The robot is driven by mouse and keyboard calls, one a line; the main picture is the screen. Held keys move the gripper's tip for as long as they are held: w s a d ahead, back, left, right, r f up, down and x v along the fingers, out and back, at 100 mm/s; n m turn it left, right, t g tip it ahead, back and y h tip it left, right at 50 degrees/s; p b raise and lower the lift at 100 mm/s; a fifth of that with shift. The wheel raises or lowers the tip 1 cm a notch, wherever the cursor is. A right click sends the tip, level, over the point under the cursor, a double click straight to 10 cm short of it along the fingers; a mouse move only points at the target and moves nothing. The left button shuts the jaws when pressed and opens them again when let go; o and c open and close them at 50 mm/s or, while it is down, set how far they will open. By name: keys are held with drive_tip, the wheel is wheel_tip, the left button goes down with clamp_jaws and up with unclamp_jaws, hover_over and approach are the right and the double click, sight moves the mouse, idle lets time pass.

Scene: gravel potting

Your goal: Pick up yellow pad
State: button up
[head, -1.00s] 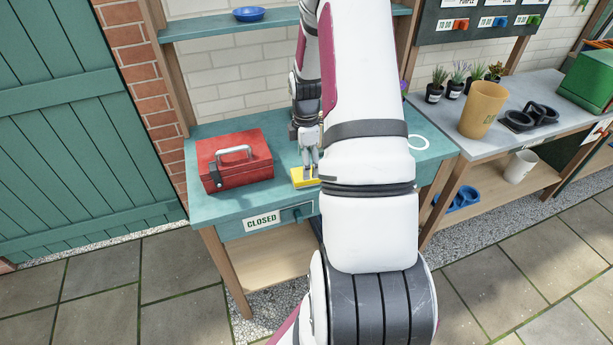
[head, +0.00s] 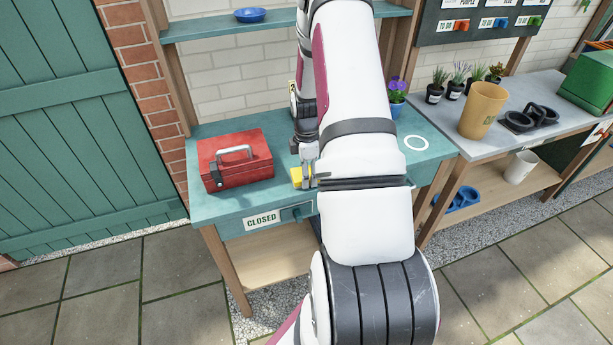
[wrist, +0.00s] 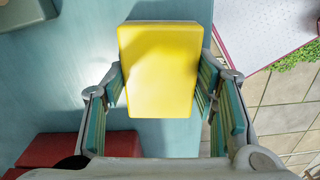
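The yellow pad (head: 296,178) is at the front middle of the teal bench (head: 235,208), right of the red toolbox. Its right part is hidden behind my gripper (head: 306,172) in the head view. In the wrist view the yellow pad (wrist: 159,70) fills the gap between the two fingers of my gripper (wrist: 160,88). A finger lies against each of its side edges, so my gripper looks shut on it. I cannot tell whether the pad still touches the bench top.
The red toolbox (head: 235,161) stands close on the left. A drawer with a CLOSED sign (head: 262,221) is below. A grey table (head: 505,120) with a tan cup (head: 482,108) stands at the right.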

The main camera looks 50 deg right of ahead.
drive_tip(key=shift+r, duration=0.1)
drive_tip(key=shift+r, duration=0.55)
wheel_tip(320, 180, up, 2)
drive_tip(key=shift+b, duration=0.3)
drive_tip(key=s+a+r, duration=0.1)
drive_tip(key=s, duration=1.5)
drive_tip(key=shift+a+r, duration=0.3)
drive_tip(key=shift+r, duration=0.05)
